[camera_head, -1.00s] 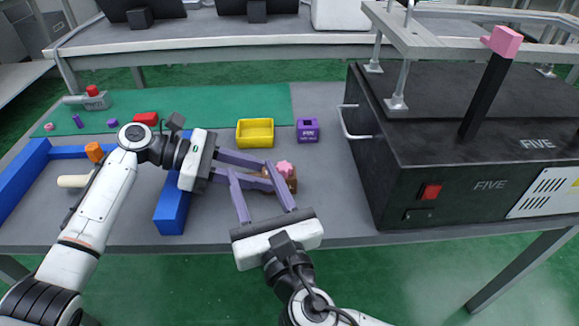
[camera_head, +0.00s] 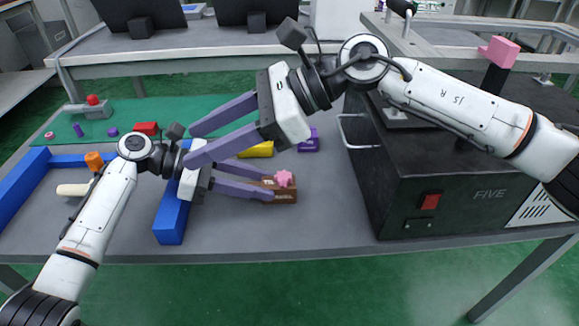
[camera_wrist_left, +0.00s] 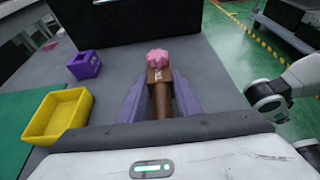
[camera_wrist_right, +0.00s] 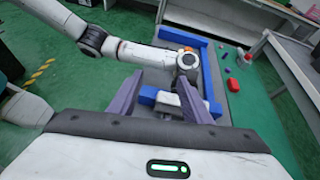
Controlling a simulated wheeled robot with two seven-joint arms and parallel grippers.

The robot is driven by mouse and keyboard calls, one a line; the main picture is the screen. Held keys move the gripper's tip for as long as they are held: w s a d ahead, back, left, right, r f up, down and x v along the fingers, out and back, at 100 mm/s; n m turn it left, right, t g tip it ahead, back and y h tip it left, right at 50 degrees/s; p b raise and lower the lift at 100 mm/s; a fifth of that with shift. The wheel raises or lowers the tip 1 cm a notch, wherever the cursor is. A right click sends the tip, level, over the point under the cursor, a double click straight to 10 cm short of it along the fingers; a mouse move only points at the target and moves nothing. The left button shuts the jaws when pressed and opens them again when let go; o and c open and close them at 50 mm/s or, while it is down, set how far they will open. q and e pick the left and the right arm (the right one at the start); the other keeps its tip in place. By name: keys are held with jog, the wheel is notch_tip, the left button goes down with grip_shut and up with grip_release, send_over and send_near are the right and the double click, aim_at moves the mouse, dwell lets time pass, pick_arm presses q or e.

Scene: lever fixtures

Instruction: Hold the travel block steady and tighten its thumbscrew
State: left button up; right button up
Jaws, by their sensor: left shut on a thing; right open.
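The travel block, a small brown block (camera_head: 285,196), sits on the grey table with a pink lobed thumbscrew (camera_head: 284,179) on its top. My left gripper (camera_head: 268,184) is shut on the block from the left, one finger on each side. In the left wrist view the block (camera_wrist_left: 160,76) is between the fingers, and the thumbscrew (camera_wrist_left: 158,58) stands clear above them. My right gripper (camera_head: 190,145) is open and empty. It is raised above my left gripper, its fingers pointing left, away from the thumbscrew.
A yellow bin (camera_wrist_left: 58,117) and a purple box (camera_head: 309,142) stand behind the block. A black machine (camera_head: 430,170) with a metal handle is to the right. Blue bars (camera_head: 174,212) lie to the left. Table in front of the block is clear.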

jog(key=w+d+f+m+h, duration=0.2)
jog(key=w+d+h, duration=0.15)
jog(key=d, duration=0.35)
jog(key=m+t+h, duration=0.2)
jog(key=m+h, duration=0.1)
jog(key=h, duration=0.2)
send_near(285, 175)
jog(key=x, duration=0.8)
jog(key=shift+d, duration=0.1)
jog(key=shift+r, duration=0.1)
jog(key=c, duration=1)
